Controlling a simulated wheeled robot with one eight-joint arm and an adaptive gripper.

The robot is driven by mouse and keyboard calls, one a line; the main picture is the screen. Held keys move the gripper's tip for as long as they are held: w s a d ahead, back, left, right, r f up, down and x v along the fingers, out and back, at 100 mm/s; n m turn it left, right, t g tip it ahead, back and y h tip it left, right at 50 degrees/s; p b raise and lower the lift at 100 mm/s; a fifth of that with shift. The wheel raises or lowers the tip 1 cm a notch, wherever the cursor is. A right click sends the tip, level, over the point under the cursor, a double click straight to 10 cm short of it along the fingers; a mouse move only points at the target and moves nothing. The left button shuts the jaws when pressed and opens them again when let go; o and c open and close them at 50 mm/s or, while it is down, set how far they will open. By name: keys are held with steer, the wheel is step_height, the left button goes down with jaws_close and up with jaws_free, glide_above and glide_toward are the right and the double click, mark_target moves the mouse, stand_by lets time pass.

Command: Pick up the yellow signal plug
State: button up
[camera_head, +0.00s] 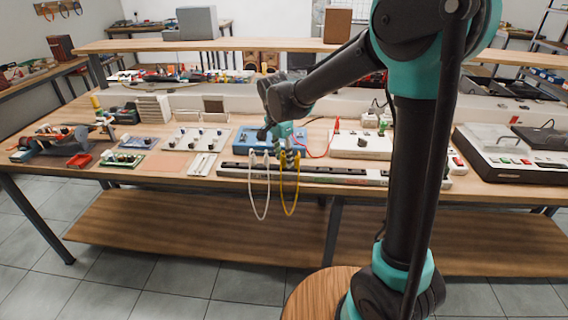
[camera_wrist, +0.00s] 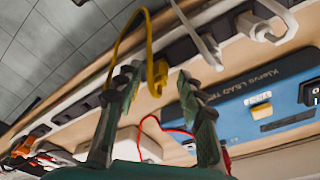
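The yellow signal plug (camera_wrist: 158,76) shows in the wrist view between and just beyond my two fingertips, with its yellow cable arching up to the left. In the head view its yellow cable (camera_head: 290,205) hangs in a loop over the front edge of the bench; the plug is mostly hidden by my gripper (camera_head: 287,151). My gripper also shows in the wrist view (camera_wrist: 158,84), with its fingers apart and nothing clasped. The plug looks nearer the left finger; I cannot tell whether they touch.
A white cable (camera_head: 262,200) hangs just left of the yellow one. A long socket rail (camera_head: 345,174) runs along the bench front. Behind it stands a blue lead-test box (camera_wrist: 262,105) with a red wire (camera_head: 318,152). A white box (camera_head: 360,146) sits right of it.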

steer(key=shift+w+f, duration=0.1)
steer(key=shift+f, duration=0.55)
jaws_close()
steer(key=shift+r, duration=0.1)
